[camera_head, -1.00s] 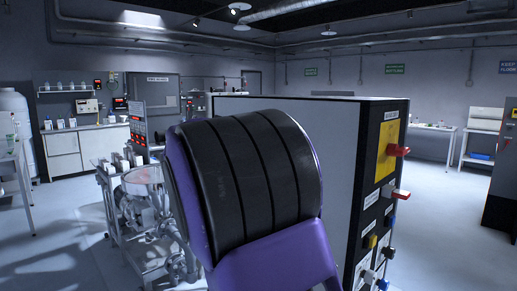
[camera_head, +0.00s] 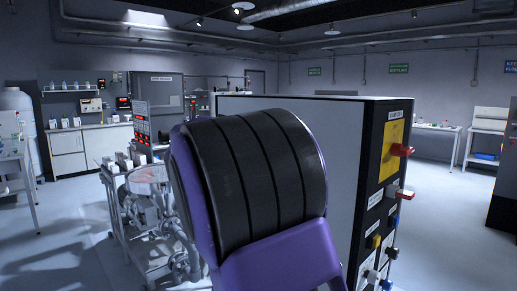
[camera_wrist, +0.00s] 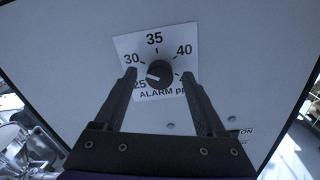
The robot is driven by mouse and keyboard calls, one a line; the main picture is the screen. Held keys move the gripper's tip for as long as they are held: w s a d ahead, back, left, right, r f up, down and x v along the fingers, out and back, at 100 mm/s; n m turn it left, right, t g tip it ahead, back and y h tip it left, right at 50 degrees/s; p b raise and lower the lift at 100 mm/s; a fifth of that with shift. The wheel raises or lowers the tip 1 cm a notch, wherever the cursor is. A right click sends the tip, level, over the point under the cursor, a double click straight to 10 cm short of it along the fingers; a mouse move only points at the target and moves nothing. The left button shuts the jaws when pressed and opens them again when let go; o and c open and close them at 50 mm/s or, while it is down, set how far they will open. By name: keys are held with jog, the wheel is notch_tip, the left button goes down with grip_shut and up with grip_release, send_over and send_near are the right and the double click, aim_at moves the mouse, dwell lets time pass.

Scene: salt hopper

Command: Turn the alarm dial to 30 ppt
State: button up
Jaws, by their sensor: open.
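The alarm dial is a black round knob (camera_wrist: 159,72) on a white scale plate (camera_wrist: 170,47) marked 25, 30, 35 and 40, with the highest mark partly hidden by a finger. The knob's white pointer mark faces left and slightly down, between the 25 and 30 labels. The plate is on a pale panel (camera_wrist: 75,50). My gripper (camera_wrist: 159,75) is open, with one finger on each side of the knob. Gaps show between the fingers and the knob. The dial and gripper are hidden in the head view.
A piping rig (camera_head: 150,205) stands to the left. Open floor (camera_head: 450,225) lies to the right.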

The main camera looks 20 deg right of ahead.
jog(key=v, duration=1.7)
jog(key=shift+a, duration=0.25)
jog(key=shift+d+f, duration=0.1)
